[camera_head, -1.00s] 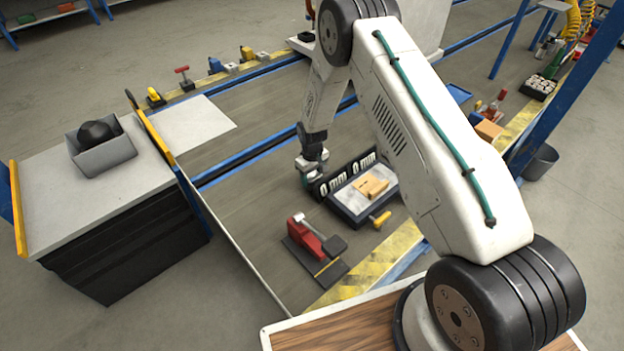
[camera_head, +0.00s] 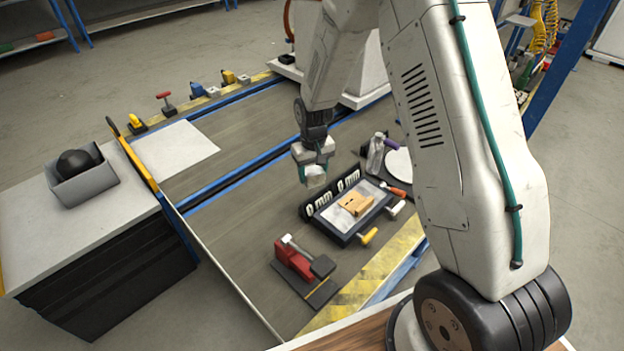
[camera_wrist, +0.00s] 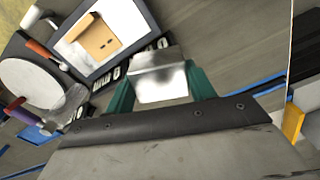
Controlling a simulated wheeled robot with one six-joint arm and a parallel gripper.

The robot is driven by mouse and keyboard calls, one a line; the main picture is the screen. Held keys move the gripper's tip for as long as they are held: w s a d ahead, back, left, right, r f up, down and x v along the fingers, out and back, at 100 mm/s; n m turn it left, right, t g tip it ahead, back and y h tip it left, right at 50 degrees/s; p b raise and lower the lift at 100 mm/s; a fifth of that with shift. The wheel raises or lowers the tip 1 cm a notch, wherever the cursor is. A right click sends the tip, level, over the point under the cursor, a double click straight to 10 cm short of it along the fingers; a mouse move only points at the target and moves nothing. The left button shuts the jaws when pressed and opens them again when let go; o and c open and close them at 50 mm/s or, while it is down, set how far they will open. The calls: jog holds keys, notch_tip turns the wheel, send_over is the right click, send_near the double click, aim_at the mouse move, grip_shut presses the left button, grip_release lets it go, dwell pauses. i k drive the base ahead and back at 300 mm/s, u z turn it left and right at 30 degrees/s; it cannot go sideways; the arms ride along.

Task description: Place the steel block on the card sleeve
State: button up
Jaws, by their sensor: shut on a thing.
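My gripper (camera_head: 315,176) is shut on the steel block, a shiny silvery piece (camera_head: 315,175). In the wrist view the steel block (camera_wrist: 160,80) sits between the two green fingers of my gripper (camera_wrist: 160,90). It is held above the grey table, behind the black tray. A tan, cardboard-like piece with a notch and small dark marks, possibly the card sleeve (camera_head: 356,203), lies on the pale surface of the black tray (camera_head: 345,238). It also shows in the wrist view (camera_wrist: 97,38). The block is apart from the tan piece.
White-lettered dark blocks (camera_head: 348,181) stand along the tray's back edge. A red clamp (camera_head: 292,260) stands in front of the tray, and a yellow-handled tool (camera_head: 368,236) lies beside it.

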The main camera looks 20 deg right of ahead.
aim_at(353, 201)
jog(key=u, duration=1)
jog(key=k, duration=1.8)
jog(key=z, duration=0.85)
jog(key=i, duration=1.7)
